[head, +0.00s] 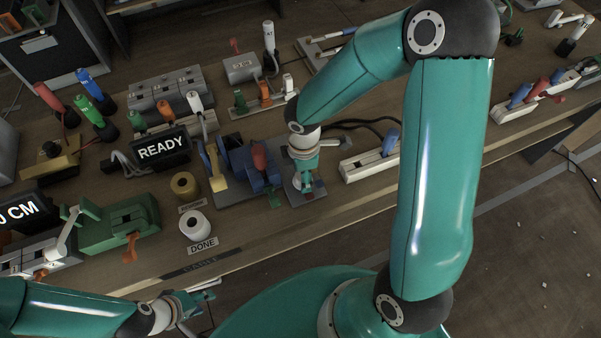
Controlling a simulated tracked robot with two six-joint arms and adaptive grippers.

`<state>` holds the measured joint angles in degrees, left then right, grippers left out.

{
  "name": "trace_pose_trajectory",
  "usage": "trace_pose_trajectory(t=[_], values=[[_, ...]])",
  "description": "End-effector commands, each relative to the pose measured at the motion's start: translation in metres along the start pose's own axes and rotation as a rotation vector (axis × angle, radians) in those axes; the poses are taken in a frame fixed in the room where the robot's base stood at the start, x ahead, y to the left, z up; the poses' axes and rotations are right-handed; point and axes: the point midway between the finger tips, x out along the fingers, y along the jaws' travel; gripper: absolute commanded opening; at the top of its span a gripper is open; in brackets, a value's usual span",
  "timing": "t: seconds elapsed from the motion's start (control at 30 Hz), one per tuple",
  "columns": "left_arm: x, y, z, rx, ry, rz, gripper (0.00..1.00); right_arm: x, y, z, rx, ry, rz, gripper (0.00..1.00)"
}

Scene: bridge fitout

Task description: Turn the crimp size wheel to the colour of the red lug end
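A blue crimp machine (233,167) with a red lever (259,156) stands in the middle of the bench. My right gripper (306,188) points down over a dark plate with small coloured patches just right of the machine. The gripper covers most of that spot, so the size wheel cannot be made out. Whether its fingers touch anything or are shut is too small to tell. My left gripper (208,290) is at the bottom left, off the bench front edge, open and empty. I cannot tell which piece is the red lug end.
A READY display (162,149), a brown roll (185,185) and a white roll (195,224) by a DONE label (203,245) stand left of the machine. A green clamp block (117,223) is further left. A white block with a blue lever (369,164) stands to the right.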

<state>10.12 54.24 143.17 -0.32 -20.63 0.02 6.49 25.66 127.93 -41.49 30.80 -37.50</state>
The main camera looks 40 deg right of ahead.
Motion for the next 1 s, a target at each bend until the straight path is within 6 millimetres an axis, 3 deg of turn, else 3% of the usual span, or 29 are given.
trace_pose_trajectory(t=[0.03, 0.27, 0.3, 0.67, 1.0], values=[[0.000, 0.000, 0.000, 0.000, 0.000, 0.000, 0.40, 0.000, 0.000, 0.000, 0.000, 0.000, 0.000, 0.49], [0.000, 0.000, 0.000, 0.000, 0.000, 0.000, 0.40, 0.000, 0.000, 0.000, 0.000, 0.000, 0.001, 0.11], [0.000, -0.001, -0.001, -0.006, 0.002, -0.001, 0.40, 0.000, -0.003, -0.011, -0.012, 0.000, 0.001, 0.06], [0.008, -0.003, 0.000, 0.000, 0.000, 0.000, 0.40, 0.002, 0.001, -0.002, 0.049, 0.000, 0.002, 0.06], [0.036, -0.013, 0.000, 0.000, 0.000, 0.000, 0.40, 0.004, 0.002, -0.001, 0.271, -0.001, 0.007, 0.06]])
